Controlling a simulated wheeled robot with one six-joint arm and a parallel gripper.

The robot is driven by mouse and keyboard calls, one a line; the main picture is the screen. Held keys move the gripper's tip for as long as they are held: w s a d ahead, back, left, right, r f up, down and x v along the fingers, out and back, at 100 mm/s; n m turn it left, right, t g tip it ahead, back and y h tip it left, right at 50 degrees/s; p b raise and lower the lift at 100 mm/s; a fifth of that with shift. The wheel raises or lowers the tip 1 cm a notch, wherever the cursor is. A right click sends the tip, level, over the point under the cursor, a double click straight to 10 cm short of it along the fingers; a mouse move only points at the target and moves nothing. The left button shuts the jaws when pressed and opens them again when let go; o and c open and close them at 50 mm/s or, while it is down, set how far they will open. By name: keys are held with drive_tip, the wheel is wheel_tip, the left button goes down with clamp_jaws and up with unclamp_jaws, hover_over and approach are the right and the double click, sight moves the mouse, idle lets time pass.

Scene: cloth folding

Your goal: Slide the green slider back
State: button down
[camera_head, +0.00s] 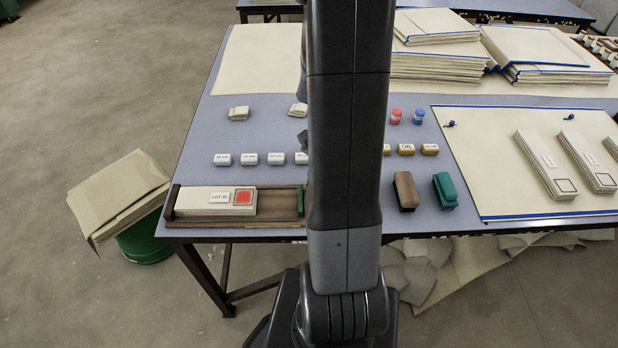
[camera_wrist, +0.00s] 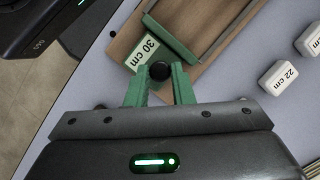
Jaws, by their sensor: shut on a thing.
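The green slider (camera_wrist: 172,38) shows in the wrist view as a green bar lying across a wooden tray (camera_wrist: 124,42), with a round black knob below it. My gripper (camera_wrist: 160,78) has its green fingers on either side of the knob and is shut on it. In the head view, part of the green slider (camera_head: 289,218) shows at the tray's right end (camera_head: 276,198); my arm hides the gripper there. A cream stack with a red square (camera_head: 205,209) lies in the tray's left part.
White labelled blocks (camera_head: 249,159) stand in a row behind the tray; one marked "22 cm" (camera_wrist: 278,78) is right of it in the wrist view. Brown (camera_head: 405,191) and green (camera_head: 446,190) blocks stand right of my arm. The blue-grey table's (camera_head: 231,128) front edge is close to the tray.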

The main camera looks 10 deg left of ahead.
drive_tip(key=shift+w+d, duration=0.1)
drive_tip(key=c, duration=1.3)
unclamp_jaws()
drive_tip(key=shift+d, duration=0.2)
drive_tip(key=shift+o, duration=0.2)
drive_tip(key=p+v, duration=0.2)
drive_tip(key=v, duration=1.1)
drive_tip(key=shift+r, duration=0.45)
